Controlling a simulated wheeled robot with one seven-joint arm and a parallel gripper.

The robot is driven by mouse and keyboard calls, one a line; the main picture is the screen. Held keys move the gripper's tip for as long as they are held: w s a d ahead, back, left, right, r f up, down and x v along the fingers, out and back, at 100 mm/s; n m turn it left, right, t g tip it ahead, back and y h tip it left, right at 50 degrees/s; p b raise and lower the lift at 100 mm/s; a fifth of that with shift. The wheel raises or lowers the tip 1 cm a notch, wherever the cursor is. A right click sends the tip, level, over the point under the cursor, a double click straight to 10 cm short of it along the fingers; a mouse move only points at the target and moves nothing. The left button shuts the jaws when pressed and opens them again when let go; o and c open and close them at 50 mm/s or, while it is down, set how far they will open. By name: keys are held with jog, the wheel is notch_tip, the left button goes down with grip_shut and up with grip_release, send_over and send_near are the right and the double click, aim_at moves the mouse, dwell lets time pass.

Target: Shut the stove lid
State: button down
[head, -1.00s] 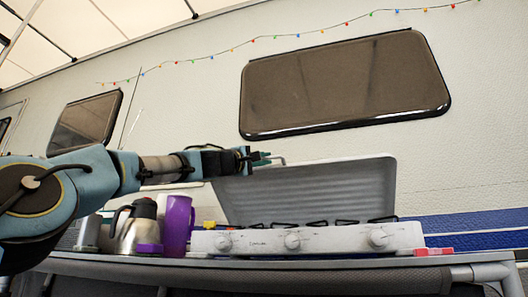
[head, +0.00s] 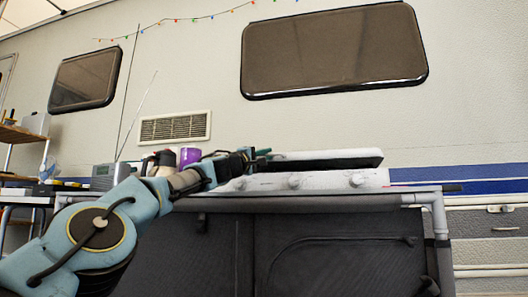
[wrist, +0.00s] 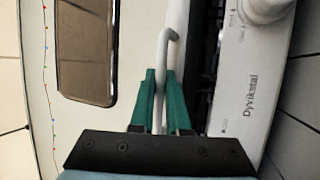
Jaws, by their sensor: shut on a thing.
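The stove (head: 325,181) is a white unit with a row of knobs on its front panel, set on the counter. Its lid (head: 325,156) is lowered to nearly flat over the burners, with its dark underside facing me and a gap still showing under it. In the wrist view a pale bent handle rod (wrist: 162,60) runs beside the lid edge. My gripper (wrist: 161,75) has its green fingers shut on this rod. In the head view my gripper (head: 263,154) is at the lid's left end. The dark burner area (wrist: 203,75) shows beside the fingers.
A purple cup (head: 190,156) and a kettle (head: 163,160) stand left of the stove, partly behind my arm. A grey box (head: 108,176) is farther left. The caravan wall (head: 340,120) rises behind the counter.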

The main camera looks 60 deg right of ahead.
jog(key=shift+s+a, duration=0.1)
jog(key=c, duration=1.2)
grip_release()
jog(key=shift+o, duration=0.2)
jog(key=shift+f, duration=0.1)
jog(key=shift+f, duration=0.1)
